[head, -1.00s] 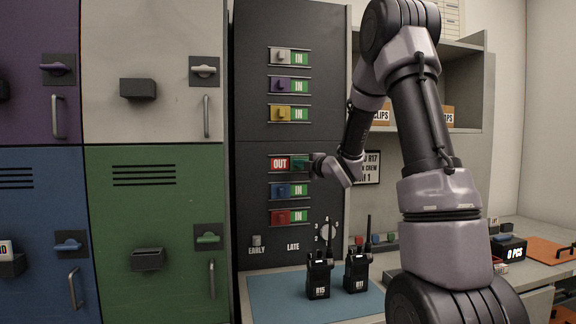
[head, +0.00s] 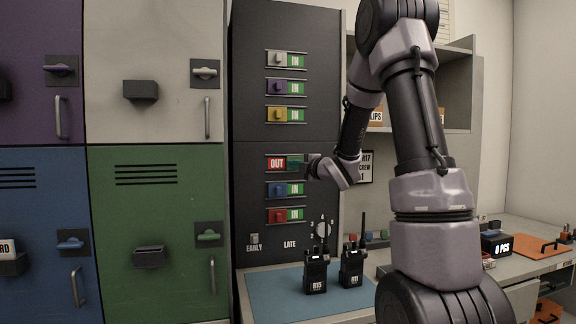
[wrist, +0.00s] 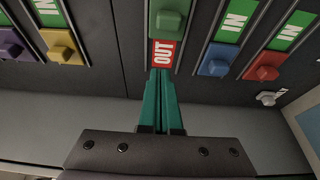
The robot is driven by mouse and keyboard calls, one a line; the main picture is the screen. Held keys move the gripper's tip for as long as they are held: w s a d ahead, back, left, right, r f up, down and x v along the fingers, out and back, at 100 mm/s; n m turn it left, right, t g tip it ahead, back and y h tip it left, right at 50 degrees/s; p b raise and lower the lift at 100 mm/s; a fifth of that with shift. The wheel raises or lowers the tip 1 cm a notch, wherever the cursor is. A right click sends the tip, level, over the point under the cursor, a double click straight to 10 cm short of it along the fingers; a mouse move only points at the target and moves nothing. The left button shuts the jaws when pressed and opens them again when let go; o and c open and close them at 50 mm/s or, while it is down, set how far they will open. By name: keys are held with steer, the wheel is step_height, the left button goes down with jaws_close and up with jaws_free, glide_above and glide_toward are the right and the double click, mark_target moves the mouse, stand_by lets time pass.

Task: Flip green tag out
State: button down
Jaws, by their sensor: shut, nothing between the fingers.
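The tag board (head: 255,140) has a row with a red OUT label (head: 277,163) showing at its left. In the wrist view the green tag (wrist: 168,22) sits at the label's other end, clear of the red OUT label. My gripper (head: 291,163) is at this row, its teal fingers covering much of the tag in the head view. In the wrist view my fingers (wrist: 162,75) are closed together, empty, with tips at the near edge of the OUT label. Whether they touch the board I cannot tell.
Other rows with white, purple, yellow, blue (head: 278,190) and red (head: 277,216) tags show IN. Two radios (head: 316,272) stand on a blue mat (head: 262,295) below. A small switch (head: 254,239) is low on the board. Lockers (head: 155,230) stand at left.

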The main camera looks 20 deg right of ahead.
steer(key=shift+v, duration=2.25)
steer(key=s+d+r+m+g+h, duration=0.2)
steer(key=s+m+h, duration=0.2)
steer(key=s+m, duration=0.3)
steer(key=s+d+r+m+g+h, duration=0.25)
steer(key=s+m, duration=0.25)
steer(key=m, duration=0.4)
steer(key=s+a+f+m+g+y, duration=0.1)
steer(key=s+a+m, duration=0.3)
steer(key=s, duration=0.6)
steer(key=s+a+f+m+g+y, duration=0.1)
steer(key=s+a+f+m+g, duration=0.2)
steer(key=s+m, duration=0.3)
steer(key=s+a+g, duration=0.1)
steer(key=s, duration=0.3)
steer(key=shift+s+a+f+y, duration=0.15)
steer(key=shift+s+a+y, duration=0.2)
